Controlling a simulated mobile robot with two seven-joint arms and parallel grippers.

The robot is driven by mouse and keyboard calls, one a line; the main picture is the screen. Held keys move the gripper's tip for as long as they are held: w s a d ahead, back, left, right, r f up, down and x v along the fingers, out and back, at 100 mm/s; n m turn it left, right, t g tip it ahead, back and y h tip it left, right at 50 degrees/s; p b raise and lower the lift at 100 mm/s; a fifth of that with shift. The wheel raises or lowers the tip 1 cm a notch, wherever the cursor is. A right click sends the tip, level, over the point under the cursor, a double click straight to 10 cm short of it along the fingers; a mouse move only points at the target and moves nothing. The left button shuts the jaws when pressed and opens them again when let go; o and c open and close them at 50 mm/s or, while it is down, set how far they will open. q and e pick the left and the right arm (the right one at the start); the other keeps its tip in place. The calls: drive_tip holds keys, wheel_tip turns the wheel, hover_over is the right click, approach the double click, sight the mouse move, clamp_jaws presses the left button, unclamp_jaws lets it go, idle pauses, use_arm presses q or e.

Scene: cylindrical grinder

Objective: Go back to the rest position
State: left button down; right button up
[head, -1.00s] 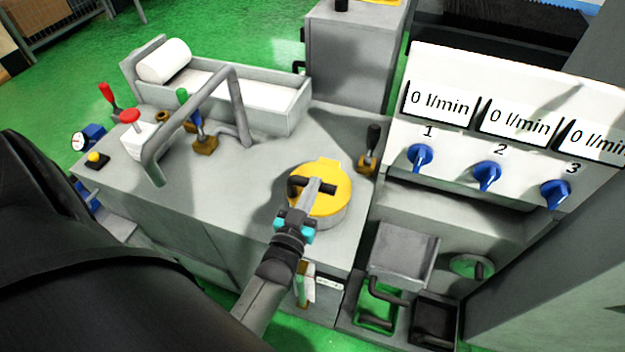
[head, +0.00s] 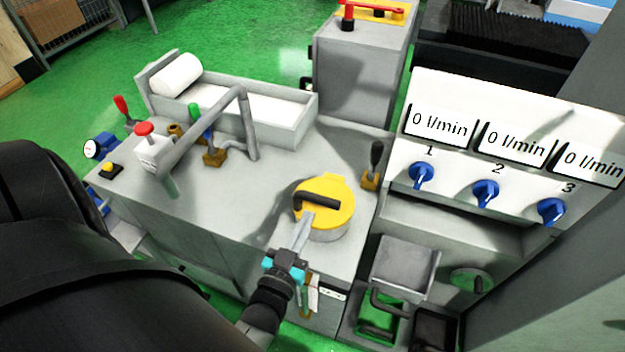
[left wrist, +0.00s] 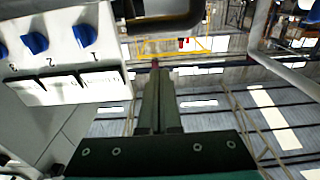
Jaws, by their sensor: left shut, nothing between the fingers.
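My left gripper (head: 303,226) is in the lower middle of the head view. Its fingers are shut and empty, and they point up toward the yellow lid. In the head view the fingertips overlap the near edge of the yellow round lid (head: 335,193) with its dark handle (head: 318,202); I cannot tell whether they touch. In the left wrist view the shut fingers (left wrist: 155,85) point away from the camera, with a dark curved bar above them. My right gripper is in neither view.
A bent grey pipe (head: 205,130) and several levers stand on the grey cabinet top (head: 240,205). A panel with blue knobs (head: 421,175) and flow displays is at the right. A dark-handled lever (head: 373,165) stands beside the lid. Green floor lies behind.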

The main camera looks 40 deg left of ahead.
use_arm(q)
drive_tip(key=shift+s+d+f, duration=0.1)
drive_tip(key=shift+s+d, duration=0.1)
drive_tip(key=shift+s, duration=0.45)
drive_tip(key=shift+f, duration=0.1)
drive_tip(key=s+d+f+m+g+h+b, duration=0.1)
drive_tip(key=s+d+f+g+h, duration=0.15)
drive_tip(key=f, duration=0.65)
drive_tip(key=s+d+f+m+g+h+b, duration=0.1)
drive_tip(key=s+d+f+g, duration=0.25)
drive_tip(key=f, duration=0.45)
drive_tip(key=s+d+f+m+g+h+b, duration=0.1)
drive_tip(key=s+d+f+g, duration=0.15)
drive_tip(key=f, duration=0.65)
drive_tip(key=s+a+f+m+g+b, duration=0.1)
drive_tip(key=s+f+g, duration=0.3)
drive_tip(key=s, duration=0.5)
drive_tip(key=s+a+f+m+g+b, duration=0.1)
drive_tip(key=s+f+g, duration=0.3)
drive_tip(key=s+f, duration=0.4)
drive_tip(key=s+a, duration=0.1)
drive_tip(key=s, duration=0.1)
drive_tip(key=shift+s, duration=0.3)
